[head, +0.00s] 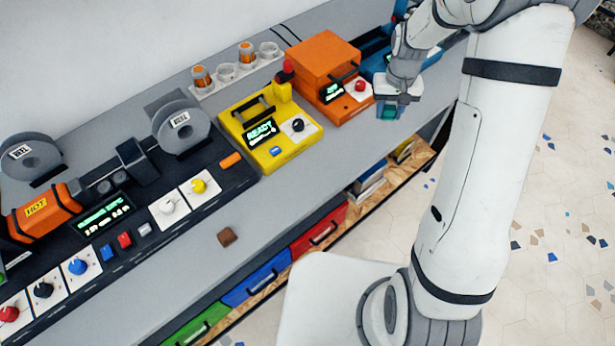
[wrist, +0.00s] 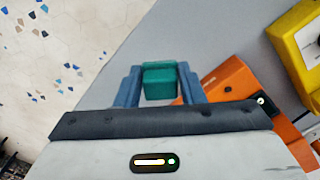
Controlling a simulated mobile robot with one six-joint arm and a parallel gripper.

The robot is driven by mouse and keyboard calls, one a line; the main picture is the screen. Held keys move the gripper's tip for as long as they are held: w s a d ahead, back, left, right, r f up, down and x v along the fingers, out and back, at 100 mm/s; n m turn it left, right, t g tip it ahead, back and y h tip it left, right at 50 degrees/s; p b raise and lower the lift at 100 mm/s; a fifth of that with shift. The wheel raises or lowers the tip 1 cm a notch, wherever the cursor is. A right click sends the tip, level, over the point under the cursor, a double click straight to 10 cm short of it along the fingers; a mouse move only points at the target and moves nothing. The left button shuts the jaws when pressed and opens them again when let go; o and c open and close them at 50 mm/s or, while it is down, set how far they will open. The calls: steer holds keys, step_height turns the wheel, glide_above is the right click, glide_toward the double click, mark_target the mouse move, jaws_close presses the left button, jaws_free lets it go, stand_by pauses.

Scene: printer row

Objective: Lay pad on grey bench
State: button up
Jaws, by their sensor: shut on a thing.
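My gripper (head: 390,108) is over the right part of the grey bench (head: 330,150), near its front edge and just right of the orange machine. It is shut on a small teal-green pad (head: 388,113). In the wrist view the pad (wrist: 159,84) sits between the two blue fingers, with the grey bench (wrist: 205,40) beyond it. I cannot tell whether the pad touches the bench. The pad's far side is hidden.
The orange machine (head: 318,68) and yellow machine (head: 262,115) stand along the bench. A blue machine (head: 373,58) is partly behind my arm. Coloured drawers (head: 318,232) are below.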

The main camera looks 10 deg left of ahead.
steer(key=s+a+r+n+b, duration=0.15)
steer(key=s+a+n, duration=0.35)
steer(key=s+a, duration=0.55)
steer(key=n+b, duration=0.2)
steer(key=n, duration=0.1)
glide_toward(308, 180)
step_height(308, 180, down, 7)
steer(key=shift+r+p, duration=0.2)
steer(key=shift+p, duration=0.15)
steer(key=shift+f, duration=0.2)
steer(key=o, duration=1)
steer(key=shift+c, duration=0.2)
steer(key=shift+r, duration=0.2)
